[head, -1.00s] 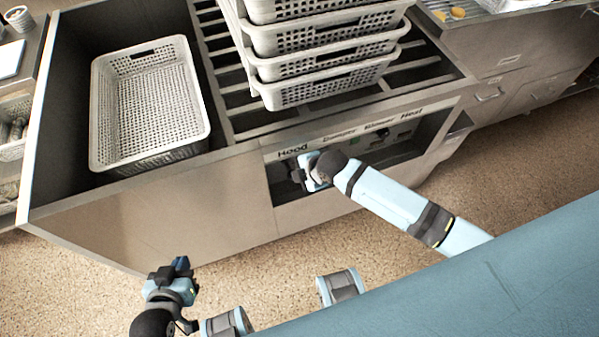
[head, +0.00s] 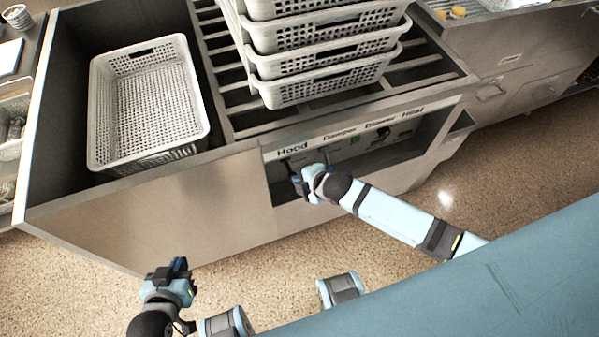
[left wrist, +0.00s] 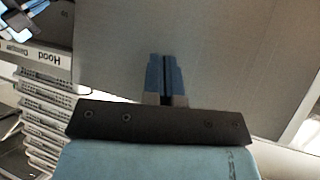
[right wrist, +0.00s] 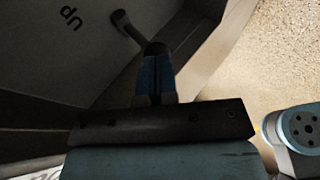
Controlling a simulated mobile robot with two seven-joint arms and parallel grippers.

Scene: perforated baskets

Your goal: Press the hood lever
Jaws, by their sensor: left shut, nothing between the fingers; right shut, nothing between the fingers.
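The hood lever (right wrist: 130,30) shows in the right wrist view as a grey bar with a rounded end, in a dark recess near an "up" marking. My right gripper (right wrist: 154,58) is shut and empty, its tips at the lever's near, dark end; I cannot tell whether they touch. In the head view, my right gripper (head: 297,186) is in front of the panel recess, below the "Hood" label (head: 292,150). The lever is mostly hidden or too dark there. My left gripper (head: 181,266) is shut and empty, low in front of the cabinet; the left wrist view shows its closed fingers (left wrist: 166,75).
A green button (head: 354,140) and other controls sit right of the hood section. Stacked white perforated baskets (head: 325,80) stand on the slatted top above. Another basket (head: 150,105) lies in the dark bay at left. The floor before the cabinet (head: 150,205) is clear.

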